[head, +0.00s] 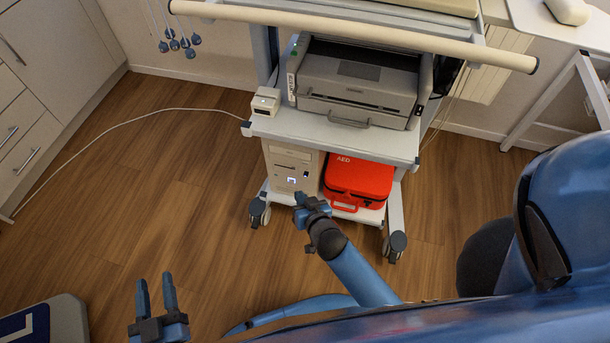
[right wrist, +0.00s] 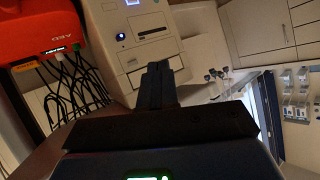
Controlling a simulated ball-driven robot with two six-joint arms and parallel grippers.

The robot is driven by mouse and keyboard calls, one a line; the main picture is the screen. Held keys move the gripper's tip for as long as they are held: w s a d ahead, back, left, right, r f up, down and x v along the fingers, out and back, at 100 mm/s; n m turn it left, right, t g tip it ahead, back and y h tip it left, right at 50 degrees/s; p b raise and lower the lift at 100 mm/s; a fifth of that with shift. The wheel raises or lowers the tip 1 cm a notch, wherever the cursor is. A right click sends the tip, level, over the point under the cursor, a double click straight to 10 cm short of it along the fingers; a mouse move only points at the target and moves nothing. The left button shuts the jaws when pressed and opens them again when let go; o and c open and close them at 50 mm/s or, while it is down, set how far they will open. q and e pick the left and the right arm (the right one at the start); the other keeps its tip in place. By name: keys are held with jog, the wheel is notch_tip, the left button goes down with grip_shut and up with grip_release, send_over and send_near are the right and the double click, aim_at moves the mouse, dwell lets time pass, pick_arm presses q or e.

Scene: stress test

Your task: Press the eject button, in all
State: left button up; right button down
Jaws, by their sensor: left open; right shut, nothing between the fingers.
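A beige computer tower (head: 281,153) stands on the lower shelf of a cart. In the right wrist view, the tower (right wrist: 110,18) shows a dark drive slot (right wrist: 150,34) and a blue-lit round button (right wrist: 120,38). I cannot clearly make out which small part is the eject button. My right gripper (head: 300,199) is shut and empty, low in front of the tower. In the right wrist view, its closed fingers (right wrist: 157,68) point at the tower's front below the slot; I cannot tell whether they touch it. My left gripper (head: 156,280) is open and empty, far from the tower.
A red AED bag (head: 360,178) sits right of the tower on the shelf. A grey printer (head: 357,88) and a small white box (head: 265,101) stand on the shelf above. A cart wheel (head: 259,212) is near my right gripper. The wooden floor (head: 160,180) at left is mostly clear.

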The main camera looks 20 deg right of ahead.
aim_at(305, 163)
pick_arm(q)
notch_tip(305, 163, down, 3)
jog(key=shift+r+b, duration=0.1)
jog(key=shift+b, duration=0.65)
pick_arm(e)
jog(key=w+f, duration=0.1)
jog(key=w+a+f, duration=0.1)
jog(key=f, duration=0.1)
jog(key=shift+w+f, duration=0.1)
jog(key=shift+f, duration=0.15)
pick_arm(q)
jog(key=shift+r, duration=0.15)
pick_arm(e)
jog(key=shift+d, duration=0.1)
pick_arm(q)
notch_tip(305, 163, up, 4)
jog(key=p, duration=0.4)
jog(key=shift+r+p, duration=0.25)
jog(key=shift+p, duration=0.15)
pick_arm(e)
jog(key=w+d, duration=0.4)
jog(key=w, duration=0.3)
jog(key=shift+w+d, duration=0.15)
jog(key=shift+d, duration=0.25)
jog(key=shift+w+d, duration=0.25)
jog(key=shift+w, duration=0.05)
